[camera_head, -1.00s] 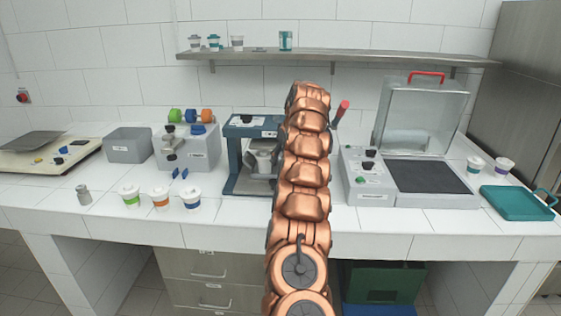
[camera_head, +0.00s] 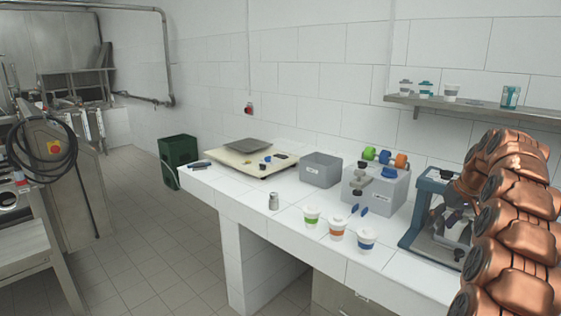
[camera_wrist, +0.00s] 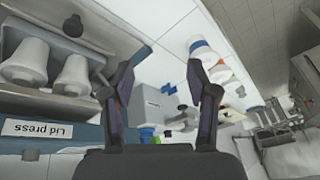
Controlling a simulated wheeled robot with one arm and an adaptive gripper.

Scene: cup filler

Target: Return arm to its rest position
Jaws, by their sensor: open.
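My copper arm fills the right edge of the head view, raised in front of the blue press. My gripper (camera_wrist: 160,68) shows in the wrist view with its two dark fingers wide apart and nothing between them. In the head view the press (camera_head: 412,238) is partly hidden by my arm. I cannot clearly make out the gripper in the head view.
Three white cups with green (camera_head: 311,216), orange (camera_head: 337,228) and blue (camera_head: 366,240) bands stand near the counter's front edge. A small grey canister (camera_head: 273,201), a grey bin (camera_head: 320,170) and a grey dispenser (camera_head: 385,188) are also there. A wall shelf (camera_head: 470,108) holds cups. Floor at left is open.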

